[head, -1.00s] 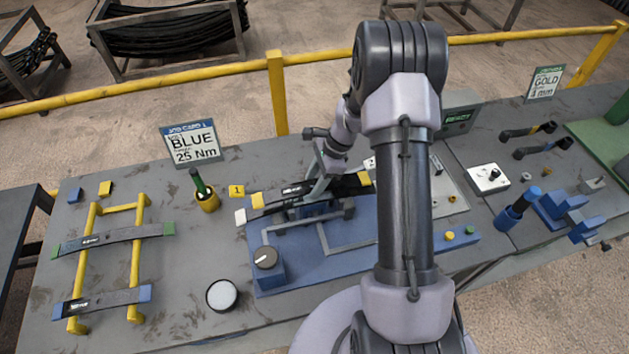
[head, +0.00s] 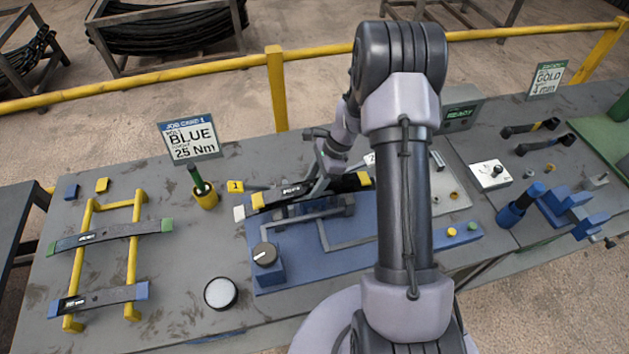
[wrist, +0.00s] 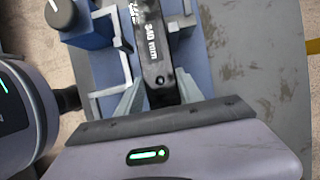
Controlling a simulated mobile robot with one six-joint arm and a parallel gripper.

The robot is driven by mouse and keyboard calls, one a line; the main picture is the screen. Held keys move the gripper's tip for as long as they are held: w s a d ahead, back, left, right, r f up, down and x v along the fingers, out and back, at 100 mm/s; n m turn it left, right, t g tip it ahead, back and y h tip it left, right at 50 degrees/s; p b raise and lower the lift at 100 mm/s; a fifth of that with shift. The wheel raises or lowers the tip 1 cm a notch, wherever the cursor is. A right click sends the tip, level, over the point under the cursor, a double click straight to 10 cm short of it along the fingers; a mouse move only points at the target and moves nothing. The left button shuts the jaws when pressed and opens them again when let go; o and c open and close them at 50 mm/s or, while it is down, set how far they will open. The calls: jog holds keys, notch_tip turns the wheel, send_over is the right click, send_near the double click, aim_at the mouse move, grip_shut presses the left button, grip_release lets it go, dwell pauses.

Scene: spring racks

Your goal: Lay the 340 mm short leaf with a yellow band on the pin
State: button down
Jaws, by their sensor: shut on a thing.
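The short leaf (head: 292,190) is a dark bar with a yellow band at each end and white lettering. It lies lengthwise above the blue fixture (head: 345,260) in the head view. In the wrist view the leaf (wrist: 148,45) shows "340 mm" and a dark spot like a hole near my fingers. My gripper (wrist: 160,95) is shut on the leaf, one finger on each side; in the head view my gripper (head: 320,187) is partly hidden by my arm. I cannot make out the pin, nor whether the leaf touches the fixture's supports.
A yellow rack (head: 133,245) at left carries a green-banded leaf (head: 110,236) and a blue-banded leaf (head: 100,299). A knob box (head: 267,268) and a round white-topped button (head: 221,293) stand near the fixture. A yellow cup (head: 205,197) and job card (head: 189,137) stand behind.

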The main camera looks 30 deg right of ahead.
jog(key=shift+f+b, duration=0.5)
jog(key=shift+f, duration=0.1)
jog(key=shift+c, duration=1)
grip_release()
notch_tip(320, 180, up, 7)
jog(key=p, duration=0.4)
jog(key=shift+p, duration=0.35)
